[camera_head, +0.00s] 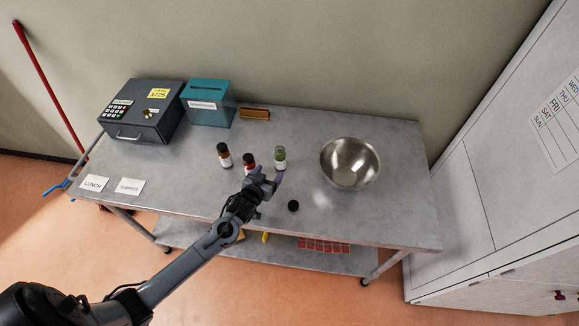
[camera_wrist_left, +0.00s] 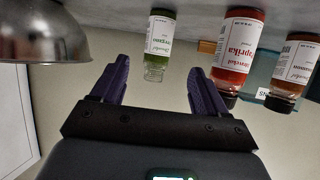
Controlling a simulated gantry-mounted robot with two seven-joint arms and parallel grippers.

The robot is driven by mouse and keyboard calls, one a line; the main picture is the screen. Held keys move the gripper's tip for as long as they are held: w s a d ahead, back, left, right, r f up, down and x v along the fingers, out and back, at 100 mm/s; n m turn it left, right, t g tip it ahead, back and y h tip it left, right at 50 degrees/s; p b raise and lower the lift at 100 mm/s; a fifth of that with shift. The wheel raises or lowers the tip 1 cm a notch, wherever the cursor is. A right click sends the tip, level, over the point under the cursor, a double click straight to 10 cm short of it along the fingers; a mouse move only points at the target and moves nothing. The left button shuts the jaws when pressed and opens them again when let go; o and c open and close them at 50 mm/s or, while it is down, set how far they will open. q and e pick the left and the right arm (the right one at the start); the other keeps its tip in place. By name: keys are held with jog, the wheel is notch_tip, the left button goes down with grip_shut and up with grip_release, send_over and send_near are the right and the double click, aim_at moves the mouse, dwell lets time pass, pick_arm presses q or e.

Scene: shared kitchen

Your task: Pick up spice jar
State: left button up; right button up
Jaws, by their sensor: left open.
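Three spice jars stand upright on the metal table. One with green contents (camera_head: 280,158) has a white label and shows a bare glass neck in the left wrist view (camera_wrist_left: 157,45). A red paprika jar (camera_head: 249,160) is in the middle, also in the left wrist view (camera_wrist_left: 238,48). A brown-red jar (camera_head: 223,155) stands to its left. My left gripper (camera_head: 264,175) is open and empty, in front of the red and green jars. In the upside-down left wrist view, the green jar shows between the purple fingers (camera_wrist_left: 158,80), beyond their tips. My right gripper is out of view.
A small black round lid (camera_head: 293,206) lies near the table's front. A steel bowl (camera_head: 350,163) stands right of the jars. A dark cash box (camera_head: 143,110), teal box (camera_head: 207,103) and brown block (camera_head: 255,114) are at the back. The table's right end is clear.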

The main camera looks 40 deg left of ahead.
aim_at(278, 161)
pick_arm(q)
jog(key=x, duration=0.4)
jog(key=shift+w+r, duration=0.1)
jog(key=shift+w, duration=0.2)
jog(key=shift+b+x, duration=0.35)
jog(key=shift+x, duration=2.85)
jog(key=c, duration=1)
jog(key=shift+r, duration=0.1)
jog(key=shift+c, duration=0.7)
jog(key=shift+r, duration=0.1)
